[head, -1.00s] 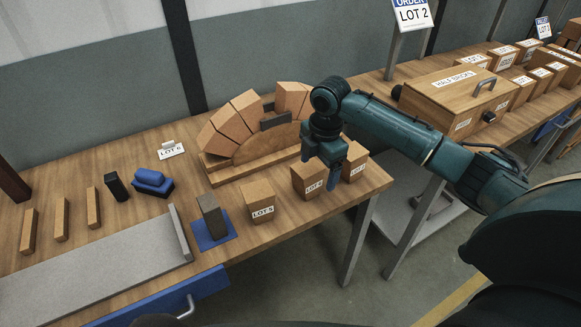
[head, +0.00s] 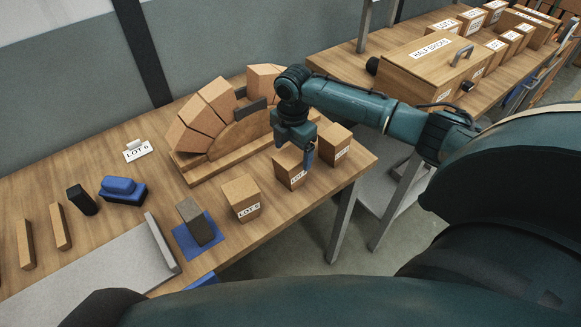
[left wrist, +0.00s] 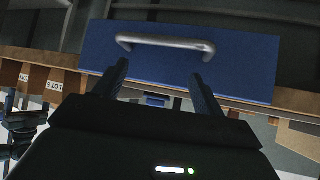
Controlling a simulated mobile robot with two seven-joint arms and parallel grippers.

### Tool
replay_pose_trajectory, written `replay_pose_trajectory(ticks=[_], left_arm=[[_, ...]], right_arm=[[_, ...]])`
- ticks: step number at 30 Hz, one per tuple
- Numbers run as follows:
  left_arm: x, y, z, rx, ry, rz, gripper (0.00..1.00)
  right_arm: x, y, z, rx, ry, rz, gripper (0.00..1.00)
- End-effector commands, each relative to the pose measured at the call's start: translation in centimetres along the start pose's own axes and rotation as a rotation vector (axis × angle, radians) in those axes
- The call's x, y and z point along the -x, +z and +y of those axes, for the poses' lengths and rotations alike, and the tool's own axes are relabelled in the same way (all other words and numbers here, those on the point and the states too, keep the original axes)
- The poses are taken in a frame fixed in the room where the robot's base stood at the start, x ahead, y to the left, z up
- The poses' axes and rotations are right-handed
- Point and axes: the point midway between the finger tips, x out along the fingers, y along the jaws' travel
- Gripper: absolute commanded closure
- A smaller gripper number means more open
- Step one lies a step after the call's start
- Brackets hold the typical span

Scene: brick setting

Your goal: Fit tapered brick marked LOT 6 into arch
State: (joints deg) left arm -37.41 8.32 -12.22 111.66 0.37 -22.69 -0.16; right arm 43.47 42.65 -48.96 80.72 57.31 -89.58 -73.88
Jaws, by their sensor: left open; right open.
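The arch (head: 207,120) stands on a wooden base with tan tapered bricks up its left side, a brick on its upper right (head: 263,79) and a gap near the top. Three labelled tapered bricks stand near the bench's front edge: a left one (head: 240,190), a middle one (head: 289,160) and a right one (head: 336,136). Their digits are hard to read. A LOT 6 card (head: 138,152) lies left of the arch. My right gripper (head: 297,150) is open, pointing down by the middle brick; contact is unclear. My left gripper (left wrist: 157,82) is open and empty, facing a blue drawer (left wrist: 245,65).
A grey block on a blue pad (head: 172,238) stands left of the bricks. A grey tray (head: 95,270), a blue stamp-like item (head: 122,188) and wooden strips (head: 60,226) lie further left. A half-bricks box (head: 425,65) sits on the far bench.

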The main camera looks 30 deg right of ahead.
Motion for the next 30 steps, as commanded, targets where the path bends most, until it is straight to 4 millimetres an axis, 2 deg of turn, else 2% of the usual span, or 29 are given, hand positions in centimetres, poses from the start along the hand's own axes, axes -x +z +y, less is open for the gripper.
replay_pose_trajectory(ticks=[5,9,12,18,22,30], left_arm=[[-0.1,-0.2,0.0,-0.001,0.0,0.004,0.3],[-1.6,1.1,-0.1,0.008,-0.001,0.018,0.3],[-1.9,0.8,0.1,0.014,0.004,0.044,0.3],[-1.6,-0.4,0.8,0.011,0.022,0.08,0.3],[-1.2,-0.2,1.0,0.005,0.027,0.075,0.3],[-1.2,0.2,0.9,-0.002,0.028,0.066,0.3]], right_arm=[[-1.7,-0.5,-0.2,0.001,-0.005,0.001,0.16],[-3.9,-0.9,-0.3,0.002,-0.001,0.0,0.16],[-4.9,-0.8,-0.2,0.001,-0.001,-0.001,0.16],[-5.2,-0.8,-0.2,0.0,-0.001,-0.001,0.16],[-5.1,-0.8,-0.3,0.0,-0.001,-0.001,0.16],[-5.1,-0.8,-0.3,0.0,-0.001,-0.001,0.37]])
